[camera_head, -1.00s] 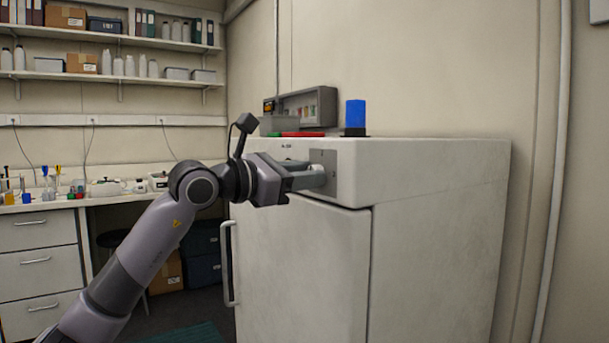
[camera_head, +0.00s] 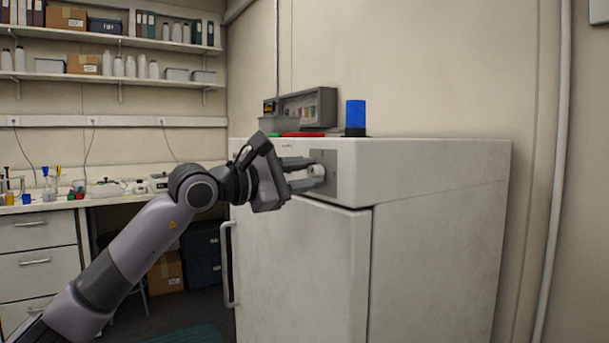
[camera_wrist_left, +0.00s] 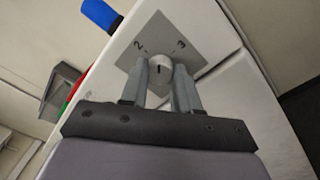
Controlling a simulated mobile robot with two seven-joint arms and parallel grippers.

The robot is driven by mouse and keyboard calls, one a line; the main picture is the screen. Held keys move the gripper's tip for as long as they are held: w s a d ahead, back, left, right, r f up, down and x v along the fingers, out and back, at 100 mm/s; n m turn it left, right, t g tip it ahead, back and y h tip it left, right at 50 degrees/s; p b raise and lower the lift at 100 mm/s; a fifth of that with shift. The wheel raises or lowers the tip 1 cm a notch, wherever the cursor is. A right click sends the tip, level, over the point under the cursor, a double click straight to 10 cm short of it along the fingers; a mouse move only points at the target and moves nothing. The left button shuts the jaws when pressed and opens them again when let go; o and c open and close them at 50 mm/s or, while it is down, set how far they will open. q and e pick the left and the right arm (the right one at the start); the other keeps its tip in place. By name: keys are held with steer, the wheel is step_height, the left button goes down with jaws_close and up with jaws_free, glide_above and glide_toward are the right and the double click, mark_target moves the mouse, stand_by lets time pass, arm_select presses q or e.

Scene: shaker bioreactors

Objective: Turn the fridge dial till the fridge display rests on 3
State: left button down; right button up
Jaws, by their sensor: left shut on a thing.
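The fridge dial is a round pale knob (camera_head: 318,171) on a square grey plate (camera_head: 329,160), at the upper front of the white fridge (camera_head: 430,180). In the left wrist view the knob (camera_wrist_left: 159,62) stands on the plate (camera_wrist_left: 150,32), which carries the figures 2 and 3. A short dark mark shows at the knob, but I cannot tell whether it is a pointer or a figure. My left gripper (camera_head: 311,173) is shut on the knob, one finger on each side. Small dark lettering (camera_head: 287,146) on the fridge front is too small to read. My right gripper is not in view.
A blue beacon (camera_head: 355,114), a grey panel box (camera_head: 307,107) and red and green items (camera_head: 303,134) are on or behind the fridge top. The fridge door has a long white handle (camera_head: 228,265). A lab bench (camera_head: 100,195) stands at the left.

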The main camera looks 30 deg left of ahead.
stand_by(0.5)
arm_select(q)
steer(key=c, duration=0.8)
jaws_free()
steer(key=shift+b+v, duration=1.25)
steer(key=shift+v, duration=2.35)
